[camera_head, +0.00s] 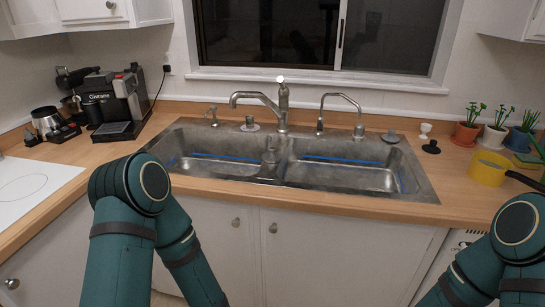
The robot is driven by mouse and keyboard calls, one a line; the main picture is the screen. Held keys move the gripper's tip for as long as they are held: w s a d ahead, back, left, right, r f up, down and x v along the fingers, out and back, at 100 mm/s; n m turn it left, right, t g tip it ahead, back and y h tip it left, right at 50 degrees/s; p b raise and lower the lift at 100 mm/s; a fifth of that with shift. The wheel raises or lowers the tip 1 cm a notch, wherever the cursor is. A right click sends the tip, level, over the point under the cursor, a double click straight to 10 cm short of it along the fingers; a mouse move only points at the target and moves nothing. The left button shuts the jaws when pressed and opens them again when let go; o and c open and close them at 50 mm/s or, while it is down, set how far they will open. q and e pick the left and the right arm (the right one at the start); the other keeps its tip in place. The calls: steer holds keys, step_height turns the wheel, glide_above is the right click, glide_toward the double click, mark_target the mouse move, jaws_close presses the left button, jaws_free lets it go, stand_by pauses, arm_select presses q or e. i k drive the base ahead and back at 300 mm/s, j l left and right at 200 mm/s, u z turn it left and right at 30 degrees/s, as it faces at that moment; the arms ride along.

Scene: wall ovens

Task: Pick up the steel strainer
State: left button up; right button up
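A small grey metallic piece (391,137), which looks like the steel strainer, sits on the counter's back strip by the right rear corner of the sink. It is small in the picture, so its exact shape is hard to tell. My left and right arms show at the lower left and lower right. Both grippers are outside the picture, so their state and what they hold cannot be seen.
A steel double sink (341,170) with faucets fills the middle. A white stopper-like piece (425,131) and a black one (431,147) stand right of the grey piece. Potted plants (496,131) and a yellow pan (487,169) are farther right; a coffee machine (118,103) is left.

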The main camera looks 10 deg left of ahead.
mark_target(271, 157)
steer(key=j+z, duration=0.1)
steer(key=z, duration=0.7)
steer(key=j+z, duration=0.8)
steer(key=z, duration=0.15)
steer(key=k+j+z, duration=0.1)
steer(key=j, duration=0.2)
steer(key=k+j+z, duration=0.1)
steer(key=j, duration=0.2)
steer(key=k+j+z, duration=0.1)
steer(key=k+j, duration=0.1)
steer(key=j, duration=0.05)
